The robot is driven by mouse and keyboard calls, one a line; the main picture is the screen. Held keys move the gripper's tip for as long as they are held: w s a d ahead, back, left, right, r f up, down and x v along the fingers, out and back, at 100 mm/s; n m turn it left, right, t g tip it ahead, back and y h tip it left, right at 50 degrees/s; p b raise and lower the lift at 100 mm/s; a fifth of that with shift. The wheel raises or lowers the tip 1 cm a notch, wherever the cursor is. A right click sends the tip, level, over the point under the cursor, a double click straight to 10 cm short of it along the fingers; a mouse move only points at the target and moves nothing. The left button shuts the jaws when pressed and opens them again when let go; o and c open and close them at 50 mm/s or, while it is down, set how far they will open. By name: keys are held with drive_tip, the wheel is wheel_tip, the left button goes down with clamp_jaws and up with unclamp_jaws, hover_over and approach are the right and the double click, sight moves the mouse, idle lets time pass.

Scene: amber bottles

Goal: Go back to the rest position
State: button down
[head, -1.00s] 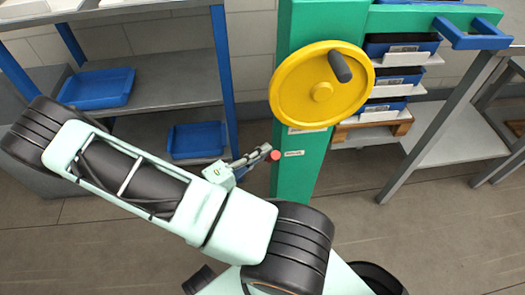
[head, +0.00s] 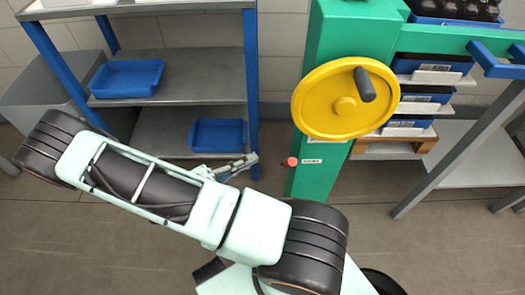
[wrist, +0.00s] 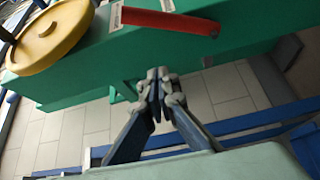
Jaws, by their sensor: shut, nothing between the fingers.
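My gripper (head: 250,160) is shut and empty. In the head view it points right, toward a green post (head: 338,40), with a gap between its tips and the red round end (head: 292,161) on the post. In the wrist view my gripper's fingers (wrist: 157,82) are together. A red rod (wrist: 172,21) sticks out of the green body (wrist: 220,45) beyond them, apart from the fingertips. My arm reaches across the lower left of the head view, bent at the elbow.
A yellow handwheel (head: 325,112) with a dark handle is on the post. A grey shelf with blue legs (head: 250,80) holds blue trays (head: 126,79) (head: 218,136) at left. Labelled blue bins (head: 425,93) and a grey-legged table (head: 480,160) stand at right. Floor in front is open.

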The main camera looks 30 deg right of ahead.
drive_tip(key=shift+a, duration=0.3)
idle(0.4)
